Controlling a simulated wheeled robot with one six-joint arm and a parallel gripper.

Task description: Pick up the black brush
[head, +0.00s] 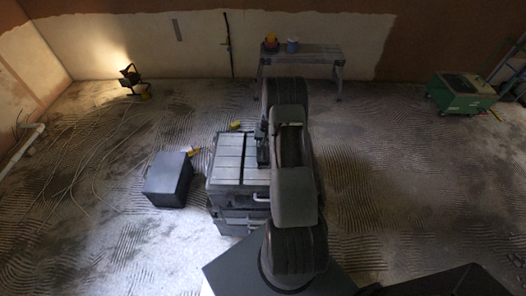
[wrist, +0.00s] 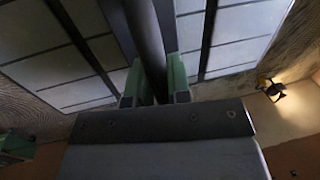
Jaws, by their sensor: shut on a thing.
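The black brush (wrist: 147,38) shows in the wrist view as a long dark bar between the two green finger pads of my gripper (wrist: 156,88). The pads are shut on it, one on each side. Its far end runs out of the top of the picture, and I see no bristles. In the head view my gripper (head: 262,140) is a small dark shape over the right part of the panelled top of a dark chest (head: 228,160). My arm hides much of that area, and I cannot make out the brush there.
A dark box (head: 168,182) stands left of the chest, with a small yellow thing (head: 192,151) by it. A lit work lamp (head: 130,78) and loose cables (head: 92,140) are at left. A bench (head: 310,55) stands behind, a green machine (head: 460,92) at right. Floor at right is clear.

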